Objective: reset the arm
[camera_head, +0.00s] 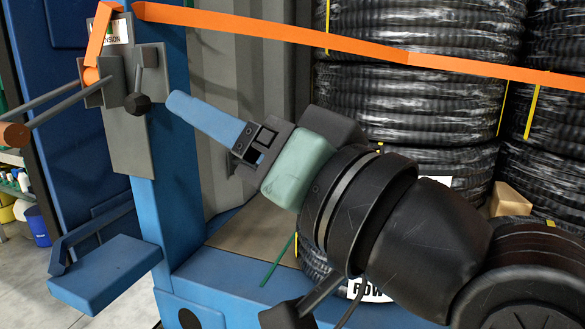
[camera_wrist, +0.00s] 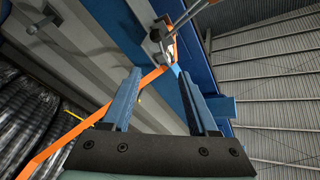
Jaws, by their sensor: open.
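My gripper (camera_head: 180,102) is in the middle of the head view, reaching up and left from my dark arm. Its blue fingers overlap there, and it is near the blue post (camera_head: 163,150), with no clear contact. In the wrist view my gripper (camera_wrist: 160,73) shows two blue fingers standing apart, with nothing held between them. Beyond the fingertips are the blue frame, a grey lever and an orange strap.
An orange strap (camera_head: 290,24) runs from the post across stacked black hose coils (camera_head: 415,105). A grey plate (camera_head: 127,120) on the post carries levers. A blue block (camera_head: 105,273) juts out lower left. A cardboard box (camera_head: 510,200) sits at right. Grey floor shows lower left.

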